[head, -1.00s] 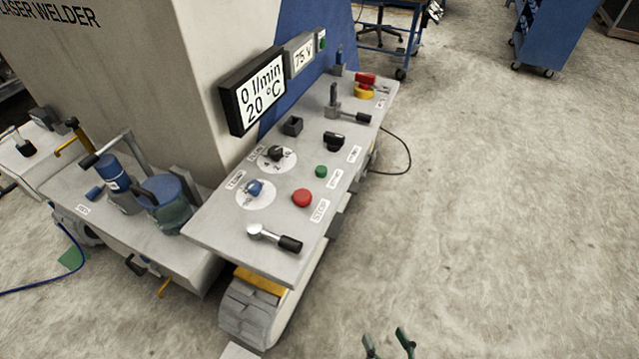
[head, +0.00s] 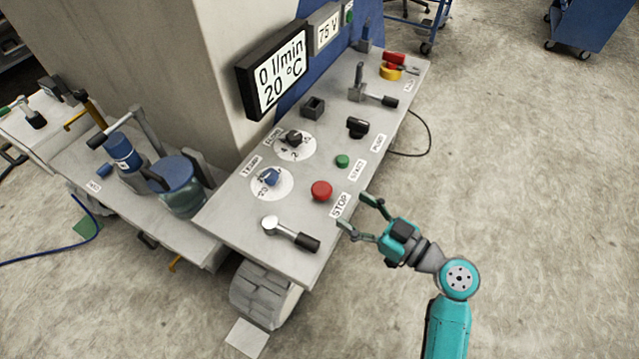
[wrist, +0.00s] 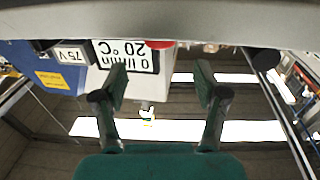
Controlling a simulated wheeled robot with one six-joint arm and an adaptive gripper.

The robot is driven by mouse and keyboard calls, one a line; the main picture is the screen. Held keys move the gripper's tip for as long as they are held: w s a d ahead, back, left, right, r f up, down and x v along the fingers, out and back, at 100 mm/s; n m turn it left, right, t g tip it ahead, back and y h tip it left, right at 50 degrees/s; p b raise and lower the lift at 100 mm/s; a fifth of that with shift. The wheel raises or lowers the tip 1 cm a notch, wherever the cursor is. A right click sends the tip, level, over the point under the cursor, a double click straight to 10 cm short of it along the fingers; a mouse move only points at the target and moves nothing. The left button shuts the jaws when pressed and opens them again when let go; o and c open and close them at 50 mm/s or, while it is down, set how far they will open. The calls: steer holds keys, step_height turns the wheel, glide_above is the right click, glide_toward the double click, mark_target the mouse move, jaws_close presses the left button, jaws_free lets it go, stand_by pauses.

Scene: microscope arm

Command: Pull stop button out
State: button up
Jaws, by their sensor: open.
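The red stop button (head: 321,190) is a round knob on the grey control panel (head: 235,218), beside the STOP label. In the wrist view the red button (wrist: 160,44) shows at the upper edge, under the grey panel edge and between the fingers' directions. My gripper (head: 355,211) is open and empty, just right of the STOP label near the panel's right edge. Its two fingers point left toward the button and stand apart from it. In the wrist view both fingers (wrist: 160,92) are spread with nothing between them.
A lever with a black grip (head: 291,233) lies in front of the button. A green start button (head: 342,161), a black knob (head: 357,127) and a blue dial (head: 271,177) are close by. The display (head: 272,74) stands behind.

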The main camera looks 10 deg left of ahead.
mark_target(330, 195)
steer(key=x, duration=0.9)
steer(key=shift+w+a, duration=0.2)
steer(key=shift+a, duration=0.1)
